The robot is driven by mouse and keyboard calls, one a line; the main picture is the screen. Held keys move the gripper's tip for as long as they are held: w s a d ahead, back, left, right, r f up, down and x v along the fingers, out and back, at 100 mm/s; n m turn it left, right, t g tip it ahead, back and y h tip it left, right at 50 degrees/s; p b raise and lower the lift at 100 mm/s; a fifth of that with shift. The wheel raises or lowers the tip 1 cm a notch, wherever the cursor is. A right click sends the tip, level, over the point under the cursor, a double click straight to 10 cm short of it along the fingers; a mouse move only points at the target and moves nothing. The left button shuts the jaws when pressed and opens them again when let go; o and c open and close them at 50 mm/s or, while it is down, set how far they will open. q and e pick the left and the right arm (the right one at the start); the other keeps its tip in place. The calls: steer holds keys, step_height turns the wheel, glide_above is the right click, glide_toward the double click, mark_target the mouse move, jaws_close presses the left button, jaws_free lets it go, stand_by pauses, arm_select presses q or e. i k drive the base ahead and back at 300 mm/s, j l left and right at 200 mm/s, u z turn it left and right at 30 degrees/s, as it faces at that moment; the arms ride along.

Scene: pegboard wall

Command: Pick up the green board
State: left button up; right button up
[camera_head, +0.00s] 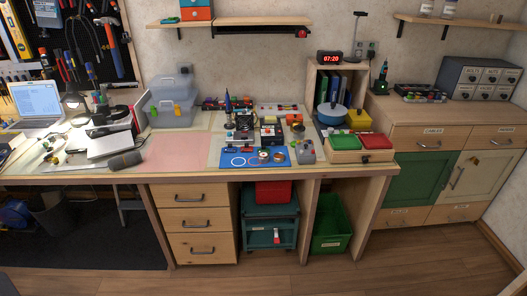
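A flat green piece (345,142) sits in the left part of a small wooden tray (350,156) at the right end of the workbench. A red piece (376,141) lies beside it in the same tray. From here I cannot tell whether the green piece is a board or a bin. No other thing is clearly a green board at this size. Neither of my grippers is in view.
The workbench (185,150) is crowded: a blue mat (270,163) with small parts, grey cases (172,112), a laptop (38,102) and a blue round container (332,114). A pinkish mat (180,150) is mostly bare. Open wooden floor (300,278) lies in front.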

mark_target(262, 149)
steer(key=i+j+z, duration=0.1)
steer(key=i+j, duration=0.35)
steer(key=j, duration=0.15)
steer(key=i+j+z, duration=0.15)
steer(key=j, duration=0.2)
steer(key=i+j+z, duration=0.1)
steer(key=i+j, duration=0.15)
steer(key=i+j+z, duration=0.1)
steer(key=j, duration=0.35)
steer(key=i, duration=0.1)
